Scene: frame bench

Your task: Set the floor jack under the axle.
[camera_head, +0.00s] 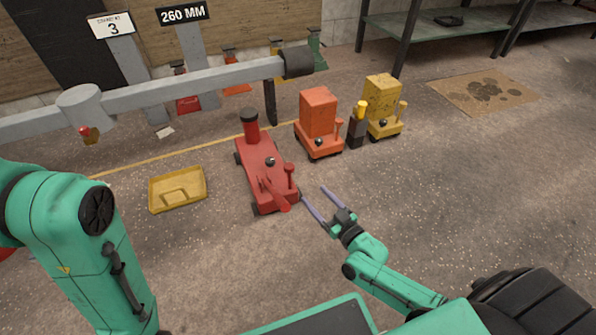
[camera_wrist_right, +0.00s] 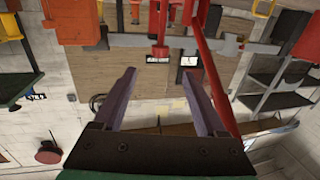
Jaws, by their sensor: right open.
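The red floor jack (camera_head: 262,172) stands on the floor in the middle of the head view. Its column with a dark top rises at the far end, and a red lever and knobbed post are at the near end. The grey axle beam (camera_head: 190,83) runs across the upper left, ending in a dark hub (camera_head: 298,61). The column top shows below the beam in the picture, apart from it. My right gripper (camera_head: 312,191) is open and empty, just right of the jack's near end. In the right wrist view, red jack parts (camera_wrist_right: 160,25) show beyond the open fingers. My left gripper is out of view.
An orange wheeled unit (camera_head: 318,110) and a yellow one (camera_head: 382,100) stand right of the jack. A yellow tray (camera_head: 178,190) lies on the left. Signs reading 3 (camera_head: 112,25) and 260 MM (camera_head: 181,13) stand behind.

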